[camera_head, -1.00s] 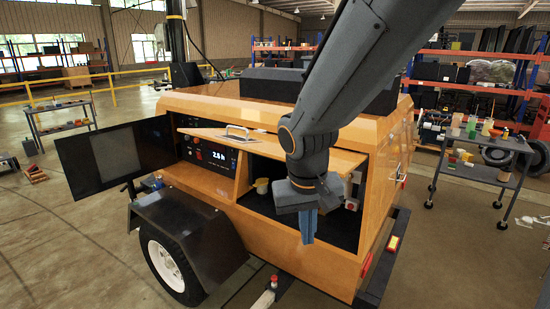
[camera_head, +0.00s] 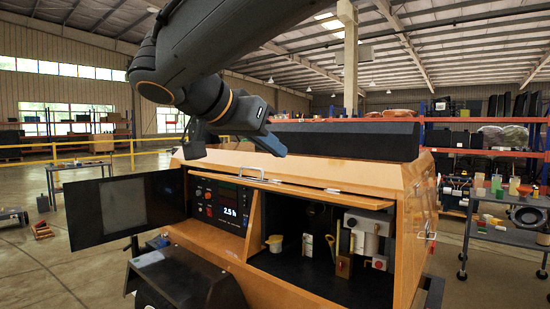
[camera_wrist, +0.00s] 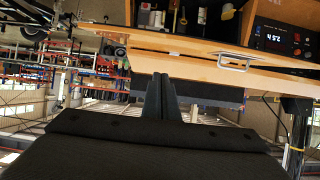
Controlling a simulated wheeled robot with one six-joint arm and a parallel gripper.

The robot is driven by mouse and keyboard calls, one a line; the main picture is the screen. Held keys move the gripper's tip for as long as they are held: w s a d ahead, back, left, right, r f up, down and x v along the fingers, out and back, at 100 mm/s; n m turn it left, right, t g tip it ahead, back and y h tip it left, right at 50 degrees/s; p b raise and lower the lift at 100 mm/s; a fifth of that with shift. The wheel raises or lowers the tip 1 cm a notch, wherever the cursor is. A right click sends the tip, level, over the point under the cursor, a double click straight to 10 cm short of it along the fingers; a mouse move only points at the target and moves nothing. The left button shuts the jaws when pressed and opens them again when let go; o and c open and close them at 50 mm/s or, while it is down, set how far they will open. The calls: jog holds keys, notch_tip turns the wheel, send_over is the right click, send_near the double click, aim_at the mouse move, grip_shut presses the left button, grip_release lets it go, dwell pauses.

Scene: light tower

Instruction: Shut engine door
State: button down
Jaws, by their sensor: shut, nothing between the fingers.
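The orange engine door (camera_head: 290,185) is hinged along its top edge and stands open, seen nearly edge-on, above the compartment of the light tower (camera_head: 410,190). Its metal handle is on the front edge; in the wrist view the door (camera_wrist: 180,45) and handle (camera_wrist: 235,61) show large. The compartment (camera_head: 320,265) below is exposed, with a white-and-grey unit (camera_head: 370,232) and a small yellow-white cup (camera_head: 275,243). My gripper (camera_head: 272,146) is shut and empty, above the door and apart from it in the head view. Its fingers also show in the wrist view (camera_wrist: 160,97).
A black side door (camera_head: 125,208) stands open at the left, beside a lit control panel (camera_head: 220,207). A black fender (camera_head: 185,280) juts out below. A grey cart (camera_head: 500,232) stands at the right. Open floor lies to the left.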

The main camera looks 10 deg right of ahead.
jog(key=w+d+f+p, duration=0.3)
jog(key=w+d+f, duration=0.1)
jog(key=f, duration=0.3)
jog(key=shift+f+p, duration=0.35)
jog(key=shift+w+f, duration=0.1)
